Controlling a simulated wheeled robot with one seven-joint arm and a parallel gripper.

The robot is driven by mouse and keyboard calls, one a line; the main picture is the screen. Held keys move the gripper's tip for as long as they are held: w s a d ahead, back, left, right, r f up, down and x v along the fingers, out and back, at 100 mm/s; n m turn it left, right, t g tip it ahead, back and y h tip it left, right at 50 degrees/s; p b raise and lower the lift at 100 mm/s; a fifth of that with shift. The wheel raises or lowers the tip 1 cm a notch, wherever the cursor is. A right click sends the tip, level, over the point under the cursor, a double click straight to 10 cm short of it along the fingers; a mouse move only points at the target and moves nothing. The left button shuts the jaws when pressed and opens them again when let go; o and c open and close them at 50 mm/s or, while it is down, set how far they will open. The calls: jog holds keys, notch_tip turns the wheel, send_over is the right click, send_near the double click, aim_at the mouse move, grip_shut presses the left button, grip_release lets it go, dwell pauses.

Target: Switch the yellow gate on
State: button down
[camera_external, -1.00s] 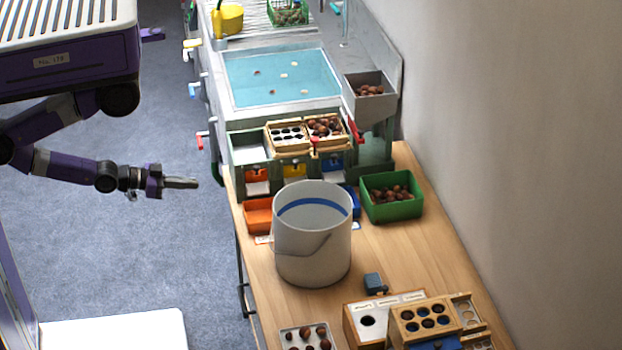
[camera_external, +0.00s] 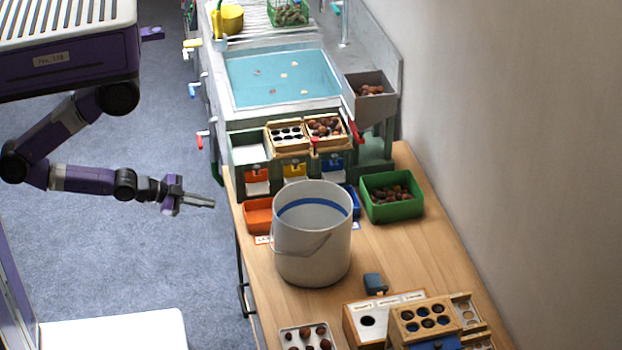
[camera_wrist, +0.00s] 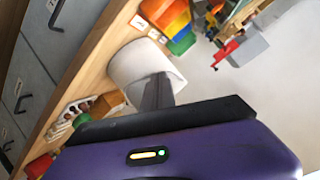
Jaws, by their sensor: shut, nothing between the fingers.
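The yellow gate (camera_external: 294,170) is a small yellow front piece on the green sorting unit, between an orange gate (camera_external: 256,175) and a blue gate (camera_external: 332,164). The white bucket stands in front and hides what lies below it. I cannot tell its on or off state. A separate yellow lever (camera_external: 193,43) sticks out from the sink's left edge, far from my gripper. My gripper (camera_external: 212,203) is shut and empty, over the floor just left of the bench, left of the orange bin. In the wrist view, its fingers (camera_wrist: 157,92) overlap the bucket.
The white bucket (camera_external: 312,250) stands on the bench and also shows in the wrist view (camera_wrist: 128,68). An orange bin (camera_external: 258,215) and green bin (camera_external: 392,210) flank it. Blue (camera_external: 193,90) and red (camera_external: 203,137) levers jut over the aisle.

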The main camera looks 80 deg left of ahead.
aim_at(295, 169)
jog(key=w+f+m+g+y, duration=0.3)
jog(key=w+f+m, duration=0.3)
jog(key=w+m, duration=0.55)
jog(key=w+a+r+m+g+y+p, duration=0.1)
jog(key=w+a+r+m+g+y, duration=0.1)
jog(key=w+a+r+m+y, duration=0.3)
jog(key=shift+w+a+r+m, duration=0.25)
jog(key=shift+w+m, duration=0.85)
jog(key=shift+m, duration=0.95)
jog(key=shift+f, duration=0.1)
jog(key=x, duration=0.9)
jog(key=shift+w+a+f, duration=0.1)
jog(key=shift+a+f, duration=0.05)
jog(key=shift+a, duration=0.1)
jog(key=shift+w+a+r+p, duration=0.4)
jog(key=shift+w+a+r, duration=0.75)
jog(key=shift+w+r, duration=0.1)
jog(key=shift+r, duration=0.1)
